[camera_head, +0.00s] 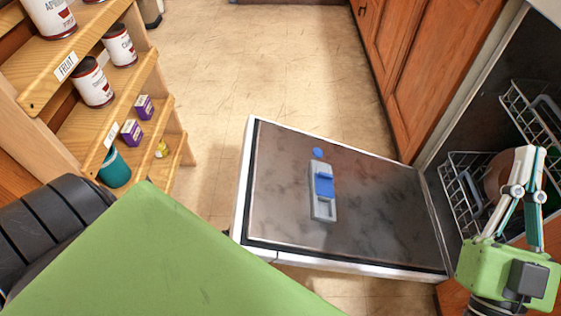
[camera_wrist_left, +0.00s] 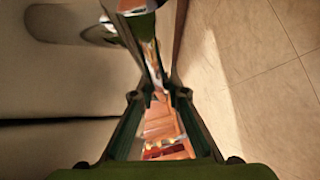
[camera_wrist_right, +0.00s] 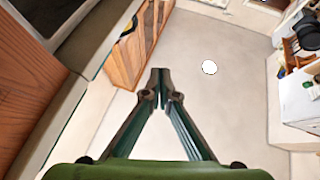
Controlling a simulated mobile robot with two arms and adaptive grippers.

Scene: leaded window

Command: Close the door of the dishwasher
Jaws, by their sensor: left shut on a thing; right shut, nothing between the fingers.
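The dishwasher door (camera_head: 385,205) is folded down open in the head view, its inner face up, with a blue and grey detergent dispenser (camera_head: 323,190) on it. The dishwasher's inside and wire racks (camera_head: 462,168) show at right. My right gripper (camera_head: 526,160) is in front of the racks, shut and empty; its fingertips meet in the right wrist view (camera_wrist_right: 161,85). My left gripper (camera_wrist_left: 158,90) is shut on a thin, shiny edge that looks like the door's edge, beside a pale panel. In the head view it is hidden behind my green arm part.
A wooden shelf (camera_head: 150,80) with cans and purple boxes stands at left. Wooden cabinets (camera_head: 400,60) run beyond the dishwasher. The tiled floor (camera_head: 260,60) between them is clear. A plate (camera_head: 497,180) stands in the rack near my right fingers.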

